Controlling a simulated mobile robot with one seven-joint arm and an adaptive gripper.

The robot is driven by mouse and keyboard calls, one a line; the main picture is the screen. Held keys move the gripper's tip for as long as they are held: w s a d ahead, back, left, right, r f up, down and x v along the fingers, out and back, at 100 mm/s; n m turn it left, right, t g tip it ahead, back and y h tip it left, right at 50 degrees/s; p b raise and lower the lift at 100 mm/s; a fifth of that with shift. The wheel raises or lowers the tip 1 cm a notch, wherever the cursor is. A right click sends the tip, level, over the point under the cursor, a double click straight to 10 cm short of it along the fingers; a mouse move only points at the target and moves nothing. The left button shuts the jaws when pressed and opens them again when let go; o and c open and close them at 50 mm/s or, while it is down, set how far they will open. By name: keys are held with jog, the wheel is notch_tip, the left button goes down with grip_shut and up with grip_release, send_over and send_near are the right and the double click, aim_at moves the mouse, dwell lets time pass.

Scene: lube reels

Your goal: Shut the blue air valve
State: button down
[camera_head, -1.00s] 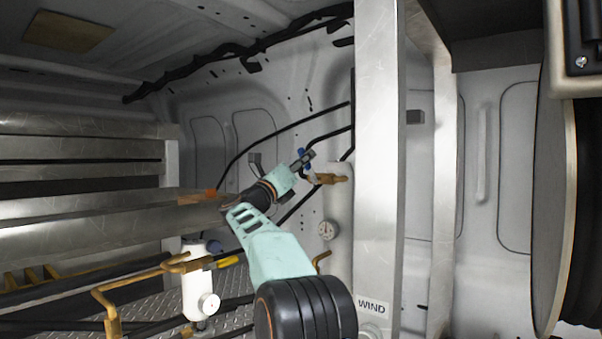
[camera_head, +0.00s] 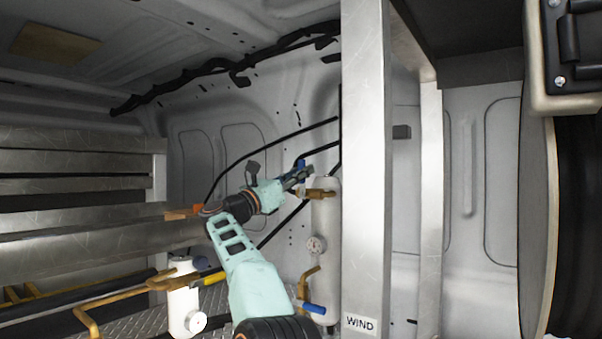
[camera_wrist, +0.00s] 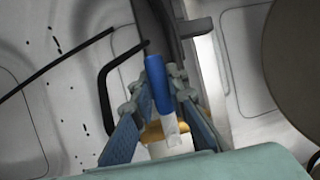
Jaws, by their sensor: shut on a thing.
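The air valve's blue handle (camera_head: 301,163) sits at the top of a pale upright tank (camera_head: 325,230), beside a brass fitting (camera_head: 321,193). My gripper (camera_head: 300,175) is at this handle, left of the fitting. In the wrist view the blue handle (camera_wrist: 157,82) stands between the two fingers of my gripper (camera_wrist: 160,90), which are shut on it. Its pale lower end and some brass show below it. The gripper hides part of the valve body in the head view.
A second blue handle (camera_head: 315,308) is on a lower brass valve near the tank's foot. A metal post (camera_head: 365,170) marked WIND stands close right. A white canister (camera_head: 184,300) with brass pipes is lower left. Black hoses run behind.

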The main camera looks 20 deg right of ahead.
jog(key=c, duration=1.9)
grip_release()
jog(key=v, duration=1.2)
